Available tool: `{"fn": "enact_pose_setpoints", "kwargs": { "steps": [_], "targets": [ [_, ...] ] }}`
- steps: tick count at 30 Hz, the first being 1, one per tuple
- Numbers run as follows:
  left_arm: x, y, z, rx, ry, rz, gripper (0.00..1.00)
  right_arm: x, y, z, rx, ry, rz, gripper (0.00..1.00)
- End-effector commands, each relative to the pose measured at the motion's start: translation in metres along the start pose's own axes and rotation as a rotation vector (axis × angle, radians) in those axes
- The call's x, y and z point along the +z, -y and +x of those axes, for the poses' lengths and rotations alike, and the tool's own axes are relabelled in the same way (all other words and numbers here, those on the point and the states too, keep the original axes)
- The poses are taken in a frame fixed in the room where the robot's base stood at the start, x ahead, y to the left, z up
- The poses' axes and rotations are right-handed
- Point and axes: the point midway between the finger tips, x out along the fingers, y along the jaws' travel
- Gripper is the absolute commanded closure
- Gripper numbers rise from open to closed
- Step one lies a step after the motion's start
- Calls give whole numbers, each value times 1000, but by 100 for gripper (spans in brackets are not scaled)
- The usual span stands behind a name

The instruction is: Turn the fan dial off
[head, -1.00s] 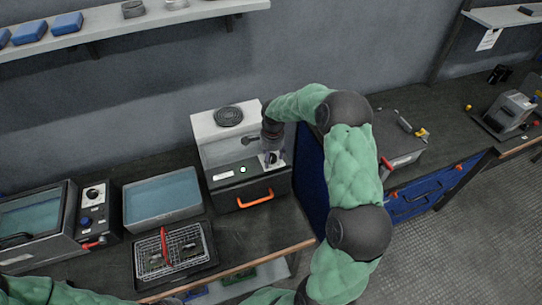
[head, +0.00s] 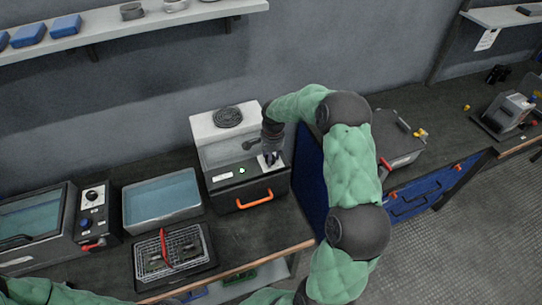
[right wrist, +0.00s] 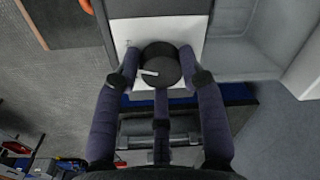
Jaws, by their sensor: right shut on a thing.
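The fan dial (right wrist: 160,62) is a round black knob with a white pointer mark, set on a white plate (right wrist: 196,32) in the right wrist view. My right gripper (right wrist: 159,70) has its fingers on both sides of the dial and is shut on it. In the head view the right gripper (head: 270,157) reaches down to the front panel of the grey fan unit (head: 222,152) and mostly hides the dial. A small lamp (head: 242,170) on that panel glows green. The left arm shows at the bottom left, but its gripper cannot be made out.
An orange handle (head: 254,199) is on the unit's front. To its left stand a water tray (head: 163,223), a wire rack with a red handle (head: 167,238) and a bath with its own dial (head: 92,195). A grey case (head: 395,152) stands to the right.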

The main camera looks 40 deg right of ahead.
Motion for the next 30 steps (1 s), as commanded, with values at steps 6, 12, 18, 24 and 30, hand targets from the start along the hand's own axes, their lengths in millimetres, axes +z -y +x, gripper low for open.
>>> {"fn": "enact_pose_setpoints", "kwargs": {
  "steps": [6, 12, 18, 24, 30],
  "targets": [
    [0, -2, -5, 0, 0, 0, 100, 4, 0, 2, 2, 22, -202, 92],
    [0, -3, -10, 0, 0, 0, 100, 5, -1, 2, 3, 36, -392, 92],
    [0, -5, -13, 0, 0, 0, 100, 5, -2, 3, 3, 49, -566, 92],
    [1, -6, -16, 0, 0, 0, 100, 5, -3, 4, 4, 61, -705, 92],
    [1, -6, -18, 0, 0, 0, 100, 5, -4, 4, 5, 69, -797, 92]
  ]
}}
